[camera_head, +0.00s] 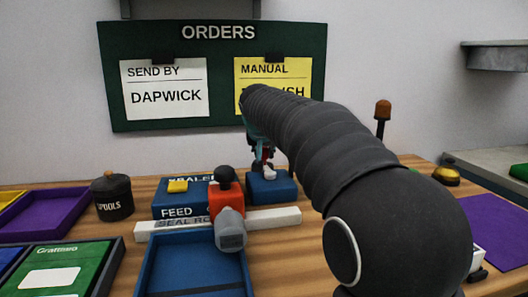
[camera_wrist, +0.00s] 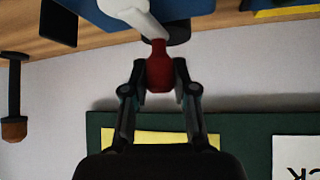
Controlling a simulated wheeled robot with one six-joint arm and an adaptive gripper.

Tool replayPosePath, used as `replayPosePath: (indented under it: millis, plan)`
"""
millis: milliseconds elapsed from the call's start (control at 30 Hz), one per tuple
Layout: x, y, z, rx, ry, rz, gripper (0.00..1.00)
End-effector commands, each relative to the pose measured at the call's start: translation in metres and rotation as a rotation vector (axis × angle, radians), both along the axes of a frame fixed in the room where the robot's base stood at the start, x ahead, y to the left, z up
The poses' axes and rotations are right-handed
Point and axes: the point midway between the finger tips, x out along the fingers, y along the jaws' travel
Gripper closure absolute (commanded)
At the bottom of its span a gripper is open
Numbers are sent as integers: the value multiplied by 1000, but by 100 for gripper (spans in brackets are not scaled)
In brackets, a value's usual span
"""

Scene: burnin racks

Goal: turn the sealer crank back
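The sealer (camera_head: 180,200) is a blue machine on the wooden table, with an orange block (camera_head: 226,195) and a blue housing (camera_head: 272,188) at its right. The crank's pale arm (camera_head: 269,174) shows at that housing, and larger in the wrist view (camera_wrist: 138,15). It ends in a dark red handle (camera_wrist: 160,68). My gripper (camera_head: 262,155) is above the housing, mostly hidden behind my arm. In the wrist view, my gripper (camera_wrist: 160,75) has a finger on each side of the red handle, and the pads appear to touch it.
A white seal bar (camera_head: 270,219) and a blue tray (camera_head: 195,265) lie in front of the sealer. A black spools pot (camera_head: 112,197), purple tray (camera_head: 45,215) and green tray (camera_head: 62,270) stand left.

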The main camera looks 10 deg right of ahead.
Motion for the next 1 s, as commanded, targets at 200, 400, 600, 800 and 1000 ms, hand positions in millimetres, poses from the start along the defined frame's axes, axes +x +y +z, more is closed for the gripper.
replayPosePath:
  millis: [200, 400, 600, 800, 1000]
  plan:
    - [0, 0, 0, 1, 0, 5, 100]
    - [0, 3, 0, 1, -1, 52, 100]
    - [-2, 8, 1, 2, -2, 169, 100]
    - [-5, 16, 0, 2, -3, 338, 100]
    - [-10, 24, 0, 3, -3, 521, 100]
